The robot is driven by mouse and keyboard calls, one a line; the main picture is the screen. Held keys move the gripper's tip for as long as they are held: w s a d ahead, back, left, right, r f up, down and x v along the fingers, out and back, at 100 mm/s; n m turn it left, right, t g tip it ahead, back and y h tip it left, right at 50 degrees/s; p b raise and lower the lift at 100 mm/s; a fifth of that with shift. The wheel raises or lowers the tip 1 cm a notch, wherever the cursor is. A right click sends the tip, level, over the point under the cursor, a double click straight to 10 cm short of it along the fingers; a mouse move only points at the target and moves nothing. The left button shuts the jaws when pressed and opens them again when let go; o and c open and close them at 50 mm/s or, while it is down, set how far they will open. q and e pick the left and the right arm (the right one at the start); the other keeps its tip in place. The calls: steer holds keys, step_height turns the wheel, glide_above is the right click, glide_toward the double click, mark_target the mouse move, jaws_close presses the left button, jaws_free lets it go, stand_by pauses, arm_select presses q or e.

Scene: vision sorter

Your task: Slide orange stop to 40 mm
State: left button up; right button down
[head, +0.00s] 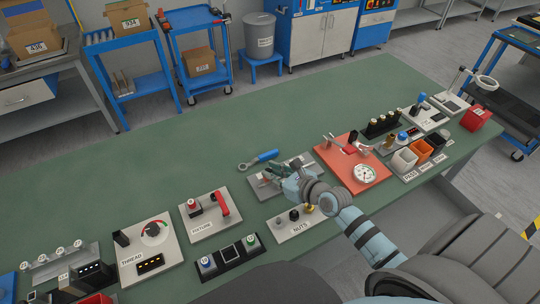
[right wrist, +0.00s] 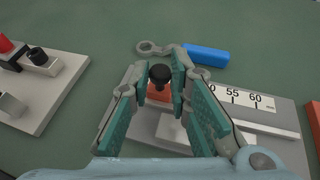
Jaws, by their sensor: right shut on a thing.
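The orange stop (right wrist: 159,93) has a black knob (right wrist: 159,73) on top. It sits on the grey slide plate (right wrist: 280,113), which also shows in the head view (head: 262,191). My right gripper (right wrist: 157,84) is shut on the stop, a teal finger on each side. My left gripper is in neither view.
A blue-handled wrench (head: 260,159) lies just behind the plate. An orange gauge board (head: 340,160) stands close on the right, a fixture board (head: 198,228) on the left and the nuts board (head: 283,228) in front. The green bench behind is clear.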

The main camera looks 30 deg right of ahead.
steer(key=c, duration=1.5)
jaws_free()
steer(key=shift+s, duration=0.15)
steer(key=v, duration=0.7)
steer(key=shift+s+r, duration=0.1)
steer(key=shift+s, duration=0.1)
steer(key=shift+w, duration=0.1)
